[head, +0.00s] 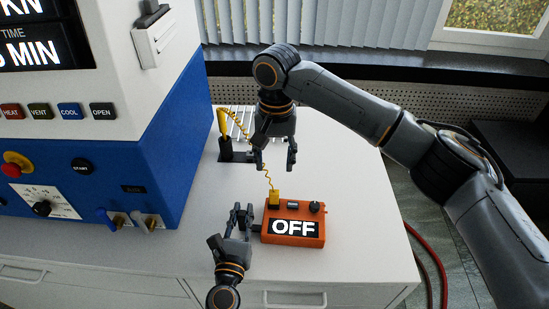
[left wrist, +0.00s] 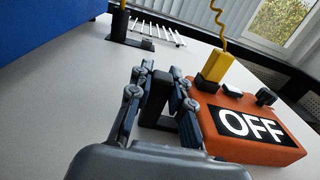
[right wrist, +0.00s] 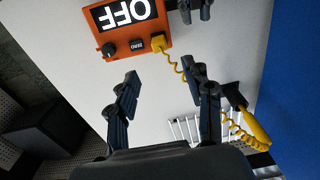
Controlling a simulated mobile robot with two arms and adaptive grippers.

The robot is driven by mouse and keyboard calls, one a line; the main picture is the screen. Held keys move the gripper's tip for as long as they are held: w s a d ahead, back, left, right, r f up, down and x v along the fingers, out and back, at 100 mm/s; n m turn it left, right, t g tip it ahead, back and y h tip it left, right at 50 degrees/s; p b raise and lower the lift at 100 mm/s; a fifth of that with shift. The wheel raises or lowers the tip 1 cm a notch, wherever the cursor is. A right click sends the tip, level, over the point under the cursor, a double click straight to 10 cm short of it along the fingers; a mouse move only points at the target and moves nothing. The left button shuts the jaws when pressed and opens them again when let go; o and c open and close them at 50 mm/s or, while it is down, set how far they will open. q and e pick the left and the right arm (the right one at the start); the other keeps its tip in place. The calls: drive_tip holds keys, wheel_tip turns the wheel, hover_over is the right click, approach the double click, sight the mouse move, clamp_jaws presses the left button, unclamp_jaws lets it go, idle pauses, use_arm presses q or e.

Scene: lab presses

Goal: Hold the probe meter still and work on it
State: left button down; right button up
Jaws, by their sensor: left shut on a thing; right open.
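The orange probe meter (head: 293,240) lies on the light bench, its display reading OFF. On its top are a yellow plug (left wrist: 216,66), a small button marked ZERO (right wrist: 137,45) and a black knob (right wrist: 108,50). My left gripper (head: 243,213) is shut on a dark grip at the meter's left side, also seen in the left wrist view (left wrist: 163,75). My right gripper (head: 275,163) is open and empty above the bench, behind the meter, fingers pointing down. A yellow probe (head: 222,123) stands in a black holder (head: 236,156); a coiled yellow cable joins it to the plug.
A large blue and white press (head: 150,130) with buttons and knobs stands at the left. A white rack (right wrist: 185,130) lies near the probe holder. The bench is clear to the meter's right, up to its edge. A red hose (head: 430,255) runs beyond that edge.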

sight(274, 191)
use_arm(q)
drive_tip(key=shift+r, duration=0.1)
use_arm(e)
wheel_tip(274, 191, down, 12)
drive_tip(key=shift+r, duration=0.1)
idle(0.4)
clamp_jaws()
idle(0.3)
drive_tip(key=shift+r, duration=0.5)
idle(0.7)
drive_tip(key=shift+r, duration=0.55)
idle(0.8)
drive_tip(key=shift+r, duration=3)
